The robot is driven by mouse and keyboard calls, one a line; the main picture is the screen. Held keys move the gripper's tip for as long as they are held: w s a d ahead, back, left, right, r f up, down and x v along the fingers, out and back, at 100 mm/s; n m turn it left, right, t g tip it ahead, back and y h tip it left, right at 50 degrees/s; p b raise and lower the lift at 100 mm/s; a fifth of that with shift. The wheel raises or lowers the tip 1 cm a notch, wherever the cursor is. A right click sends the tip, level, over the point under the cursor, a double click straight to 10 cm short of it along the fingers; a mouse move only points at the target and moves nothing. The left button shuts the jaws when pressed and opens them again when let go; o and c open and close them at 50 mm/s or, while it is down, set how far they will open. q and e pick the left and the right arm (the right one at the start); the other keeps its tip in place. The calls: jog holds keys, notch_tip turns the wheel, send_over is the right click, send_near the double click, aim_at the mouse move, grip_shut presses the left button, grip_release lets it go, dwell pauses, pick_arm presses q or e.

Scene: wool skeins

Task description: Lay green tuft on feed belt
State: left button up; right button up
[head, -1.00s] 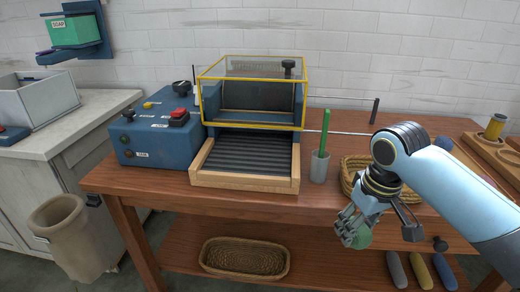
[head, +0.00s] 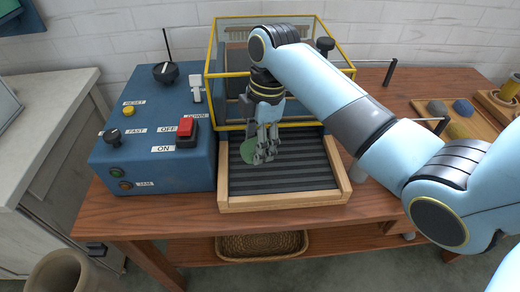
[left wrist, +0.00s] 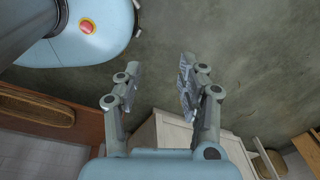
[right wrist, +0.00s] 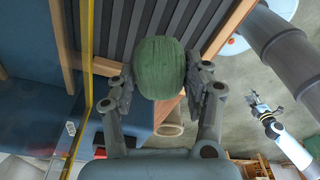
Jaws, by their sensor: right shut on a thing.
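The green tuft (head: 249,151) is a rounded wool skein; it also shows in the right wrist view (right wrist: 160,68) between both fingers. My right gripper (head: 263,157) is shut on it and holds it over the left part of the feed belt (head: 290,180). The fingers hide part of the tuft in the head view. I cannot tell whether it touches the belt. The belt is dark and ribbed, inside a light wooden frame. My left gripper (left wrist: 153,78) is open and empty over the floor, seen in its wrist view.
A yellow-edged clear guard (head: 280,124) stands behind the belt, close to my right arm. A blue control box (head: 155,130) with a red switch (head: 187,127) is left of the belt. A wooden tray (head: 455,118) holds several coloured tufts at the right.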

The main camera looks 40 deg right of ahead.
aim_at(258, 170)
jog(key=shift+f, duration=1.15)
notch_tip(258, 170, down, 3)
jog(key=shift+f, duration=0.4)
jog(key=o, duration=0.8)
jog(key=shift+f, duration=0.1)
jog(key=shift+c, duration=0.2)
pick_arm(q)
jog(key=shift+w+f, duration=0.2)
jog(key=shift+w, duration=0.15)
